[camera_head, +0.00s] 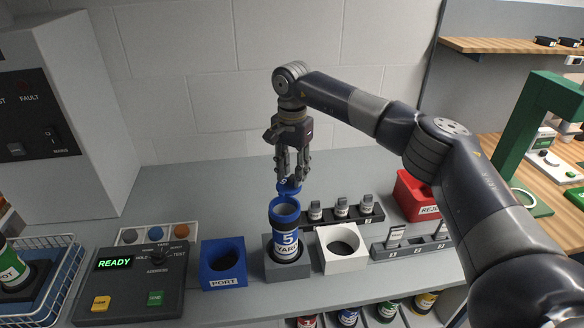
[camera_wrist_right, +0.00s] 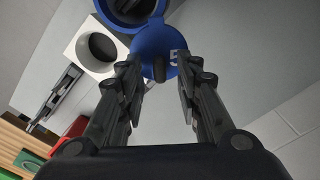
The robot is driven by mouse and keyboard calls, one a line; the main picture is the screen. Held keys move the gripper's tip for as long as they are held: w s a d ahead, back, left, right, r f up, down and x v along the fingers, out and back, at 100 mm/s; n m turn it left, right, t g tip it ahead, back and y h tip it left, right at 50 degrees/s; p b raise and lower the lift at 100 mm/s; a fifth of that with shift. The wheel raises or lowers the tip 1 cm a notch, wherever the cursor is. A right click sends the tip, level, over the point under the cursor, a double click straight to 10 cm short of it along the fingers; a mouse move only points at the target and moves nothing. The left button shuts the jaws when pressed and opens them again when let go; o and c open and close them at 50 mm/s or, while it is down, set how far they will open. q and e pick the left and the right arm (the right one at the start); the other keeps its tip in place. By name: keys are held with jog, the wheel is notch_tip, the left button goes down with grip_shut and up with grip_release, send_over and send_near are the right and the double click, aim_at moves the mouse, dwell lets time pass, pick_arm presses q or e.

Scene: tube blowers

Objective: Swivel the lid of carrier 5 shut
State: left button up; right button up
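Carrier 5 (camera_head: 286,243) is a blue and white tube standing upright in a grey block, its mouth open at the top. Its round blue lid (camera_head: 289,187), marked 5, is swung out to the side behind the mouth. In the right wrist view the lid (camera_wrist_right: 153,40) lies beside the open mouth (camera_wrist_right: 128,8), and a small dark stub shows at its edge. My right gripper (camera_head: 291,168) points down over the lid. Its fingers (camera_wrist_right: 157,85) are apart, on either side of the stub, with clear gaps. My left gripper is out of view.
A blue PORT holder (camera_head: 223,264) stands left of the carrier, and a white holder (camera_head: 342,249) stands right. A black rack (camera_head: 342,214) with several small capped items is behind. A red reject bin (camera_head: 417,195) is farther right. A READY control box (camera_head: 135,279) is at left.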

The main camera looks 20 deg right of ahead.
jog(key=shift+f, duration=0.1)
grip_shut()
